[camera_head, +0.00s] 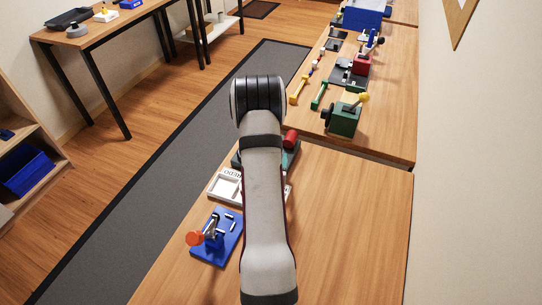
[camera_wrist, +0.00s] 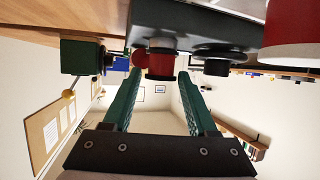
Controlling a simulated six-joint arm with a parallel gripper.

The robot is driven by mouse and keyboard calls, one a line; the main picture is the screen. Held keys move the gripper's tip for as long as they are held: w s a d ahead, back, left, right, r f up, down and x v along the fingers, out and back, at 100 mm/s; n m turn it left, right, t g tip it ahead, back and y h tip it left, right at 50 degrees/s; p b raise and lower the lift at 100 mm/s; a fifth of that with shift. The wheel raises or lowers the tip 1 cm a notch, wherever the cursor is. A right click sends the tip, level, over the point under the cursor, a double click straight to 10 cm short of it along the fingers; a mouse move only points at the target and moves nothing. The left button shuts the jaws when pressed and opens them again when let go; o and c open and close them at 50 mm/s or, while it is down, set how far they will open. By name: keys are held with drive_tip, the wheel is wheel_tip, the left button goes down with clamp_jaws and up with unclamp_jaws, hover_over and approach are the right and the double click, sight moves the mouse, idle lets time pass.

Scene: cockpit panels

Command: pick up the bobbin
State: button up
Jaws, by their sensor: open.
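A small red spool-shaped piece with dark bands, which looks like the bobbin (camera_wrist: 160,66), sits against a dark grey panel (camera_wrist: 190,28) in the wrist view. My gripper (camera_wrist: 160,75) has its two green fingers spread, one tip to each side of this piece. I cannot tell whether the tips touch it; a gap seems to show on the right. My arm hides the gripper and most of that panel there.
A black disc on a stem (camera_wrist: 222,62) and a large red and white cylinder (camera_wrist: 292,30) are close on the right. A green box with a yellow knob (camera_head: 345,118) stands beyond. A blue panel (camera_head: 226,250) and white tray (camera_head: 225,187) lie nearer. The table's right side is clear.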

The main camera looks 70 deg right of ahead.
drive_tip(key=x, duration=0.6)
clamp_jaws()
